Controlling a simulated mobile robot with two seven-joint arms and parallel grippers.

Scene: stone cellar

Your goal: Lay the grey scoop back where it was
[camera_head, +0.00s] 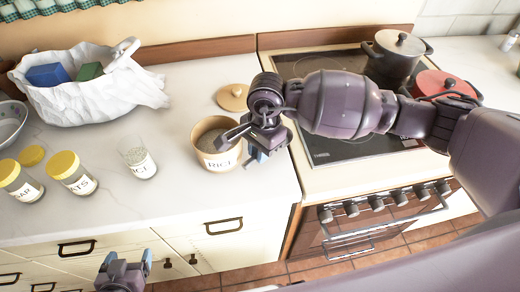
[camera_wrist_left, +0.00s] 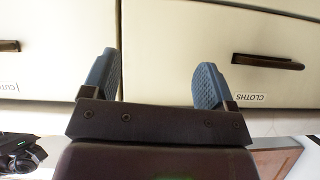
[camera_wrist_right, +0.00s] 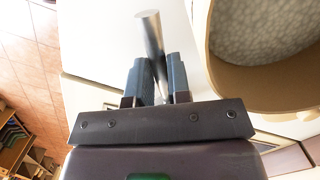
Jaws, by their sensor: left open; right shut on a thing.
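My right gripper (camera_head: 258,148) is shut on the grey scoop, at the right side of the tan rice tub (camera_head: 205,158). In the right wrist view a grey rod-like part of the scoop (camera_wrist_right: 150,35) sticks out from between the fingers (camera_wrist_right: 157,80). The scoop's far end is not clear. The tub is open, labelled RICE and filled with pale grains; it also shows in the right wrist view (camera_wrist_right: 222,85). My left gripper (camera_head: 124,262) is open and empty in front of the drawers; its fingers show apart in the left wrist view (camera_wrist_left: 153,82).
A tan lid (camera_head: 232,97) lies behind the tub. A glass jar (camera_head: 139,163) stands left of it, with yellow-lidded jars (camera_head: 72,172) and a loose yellow lid (camera_head: 31,155) beyond. A white bag (camera_head: 95,95) is at the back left. The stove (camera_head: 320,65) with pots is right.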

